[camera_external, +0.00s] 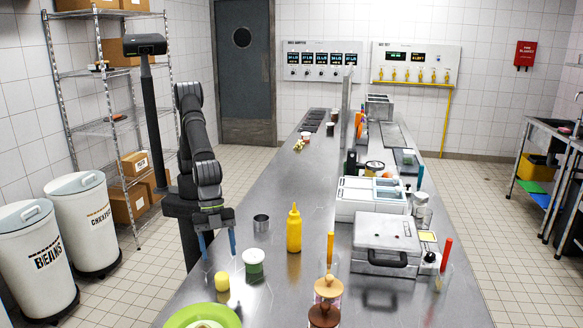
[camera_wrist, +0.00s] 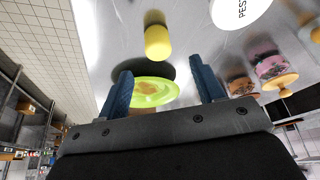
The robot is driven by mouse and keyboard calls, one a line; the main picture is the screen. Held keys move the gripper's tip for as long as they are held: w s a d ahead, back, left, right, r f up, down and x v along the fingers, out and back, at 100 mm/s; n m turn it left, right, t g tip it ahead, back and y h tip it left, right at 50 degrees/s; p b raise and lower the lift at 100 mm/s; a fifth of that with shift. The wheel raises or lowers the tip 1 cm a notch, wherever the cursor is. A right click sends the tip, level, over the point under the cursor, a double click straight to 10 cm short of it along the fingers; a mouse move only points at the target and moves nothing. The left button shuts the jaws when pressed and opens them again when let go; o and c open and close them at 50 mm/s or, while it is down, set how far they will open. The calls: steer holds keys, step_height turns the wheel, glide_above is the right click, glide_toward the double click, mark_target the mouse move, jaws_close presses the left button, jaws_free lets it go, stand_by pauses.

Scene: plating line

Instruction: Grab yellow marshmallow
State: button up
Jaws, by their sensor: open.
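The yellow marshmallow (camera_external: 222,281) is a small upright cylinder on the steel counter, near its left edge, behind the green plate. In the wrist view the marshmallow (camera_wrist: 158,42) stands ahead of the fingers, above the middle of the picture. My gripper (camera_external: 217,244) is open and empty, its blue fingers pointing down just above and behind the marshmallow. In the wrist view my gripper (camera_wrist: 163,85) shows its two blue fingers wide apart. The marshmallow is not between the fingertips there.
A white-lidded green jar (camera_external: 254,264) stands right of the marshmallow; its lid (camera_wrist: 238,10) shows in the wrist view. A green plate (camera_external: 183,318) lies in front. A metal cup (camera_external: 261,223), a yellow bottle (camera_external: 294,230) and stacked jars (camera_external: 327,290) stand farther right.

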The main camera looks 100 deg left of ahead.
mark_target(221, 274)
steer(key=x, duration=0.7)
steer(key=shift+s+f, duration=0.1)
steer(key=shift+f, duration=0.35)
steer(key=c, duration=0.7)
